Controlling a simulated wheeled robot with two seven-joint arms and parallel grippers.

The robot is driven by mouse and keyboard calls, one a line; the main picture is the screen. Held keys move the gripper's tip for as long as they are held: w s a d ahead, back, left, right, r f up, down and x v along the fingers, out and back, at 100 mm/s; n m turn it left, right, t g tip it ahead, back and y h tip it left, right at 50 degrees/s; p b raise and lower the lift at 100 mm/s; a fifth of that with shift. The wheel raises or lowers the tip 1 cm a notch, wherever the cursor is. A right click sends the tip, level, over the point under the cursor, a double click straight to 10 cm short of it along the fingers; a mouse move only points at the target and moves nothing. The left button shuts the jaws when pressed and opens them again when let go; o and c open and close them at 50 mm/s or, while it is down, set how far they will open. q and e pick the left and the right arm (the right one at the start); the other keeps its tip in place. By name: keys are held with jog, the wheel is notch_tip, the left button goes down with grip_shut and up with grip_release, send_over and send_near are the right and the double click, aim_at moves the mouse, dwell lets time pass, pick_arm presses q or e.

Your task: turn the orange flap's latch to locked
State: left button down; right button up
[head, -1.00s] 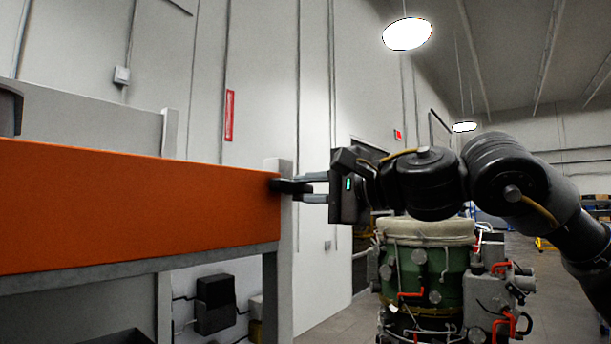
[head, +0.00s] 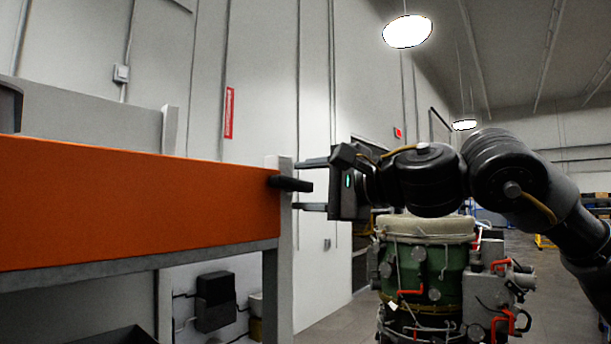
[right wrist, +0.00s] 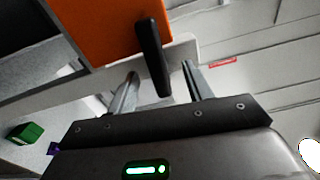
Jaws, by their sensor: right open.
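The orange flap (head: 140,202) spans the left of the head view, on a grey frame. Its black latch (head: 291,184) sits at the flap's right end and points right, roughly level, across the pale post (head: 285,235). My right gripper (head: 304,185) is open, one finger above the latch and one below, with gaps visible on both sides. In the right wrist view the latch (right wrist: 153,60) lies between the spread fingers (right wrist: 160,71), beside the orange flap (right wrist: 97,28). My left gripper is out of view.
A green, cylindrical turbine part (head: 430,275) with pipes and red fittings stands below and behind my right arm. Open floor shows between the post and the turbine part.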

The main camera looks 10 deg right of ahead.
aim_at(304, 185)
jog(key=shift+b+v, duration=0.35)
jog(key=shift+v, duration=0.55)
jog(key=shift+b+v, duration=0.4)
jog(key=shift+v, duration=1.2)
